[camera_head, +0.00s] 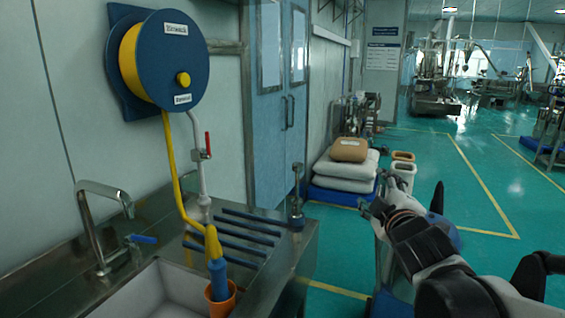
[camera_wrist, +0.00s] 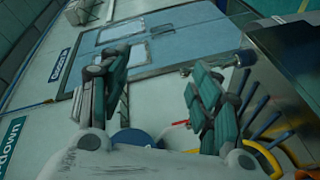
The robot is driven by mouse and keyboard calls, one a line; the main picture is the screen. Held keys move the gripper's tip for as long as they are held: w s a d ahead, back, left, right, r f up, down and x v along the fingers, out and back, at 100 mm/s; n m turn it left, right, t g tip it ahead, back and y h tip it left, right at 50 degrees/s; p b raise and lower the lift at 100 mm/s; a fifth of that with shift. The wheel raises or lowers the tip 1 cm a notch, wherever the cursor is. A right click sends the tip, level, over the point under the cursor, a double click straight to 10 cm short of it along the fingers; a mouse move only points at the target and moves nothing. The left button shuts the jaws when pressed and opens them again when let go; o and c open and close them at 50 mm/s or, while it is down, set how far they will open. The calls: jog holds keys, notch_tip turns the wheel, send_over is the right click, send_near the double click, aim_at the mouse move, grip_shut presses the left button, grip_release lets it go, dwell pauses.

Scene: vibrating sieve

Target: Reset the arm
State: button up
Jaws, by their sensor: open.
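My arm (camera_head: 425,245) reaches up from the lower right in the head view, over the floor to the right of the steel sink counter. My gripper (camera_head: 377,198) is at its far end, in front of the stacked sacks as seen there, and looks small and partly hidden. In the wrist view my gripper (camera_wrist: 157,82) has its two fingers spread well apart, with nothing between them. The blue double door shows behind and between the fingers.
The steel counter (camera_head: 300,250) with sink, tap (camera_head: 105,215) and blue slats stands at the left. A hose reel (camera_head: 175,60) hangs above it. White sacks (camera_head: 345,173) and bins (camera_head: 402,170) stand beyond my gripper. Green floor (camera_head: 480,190) is open at the right.

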jog(key=s+f+m+g, duration=0.5)
jog(key=s+f, duration=0.3)
jog(key=s, duration=0.3)
jog(key=s+a+f+m+g, duration=0.1)
jog(key=s+f+m+g, duration=0.4)
jog(key=s, duration=0.7)
notch_tip(320, 180, down, 3)
jog(key=shift+s+a+f+m+y, duration=0.15)
jog(key=shift+m+y, duration=0.25)
jog(key=shift+m, duration=0.6)
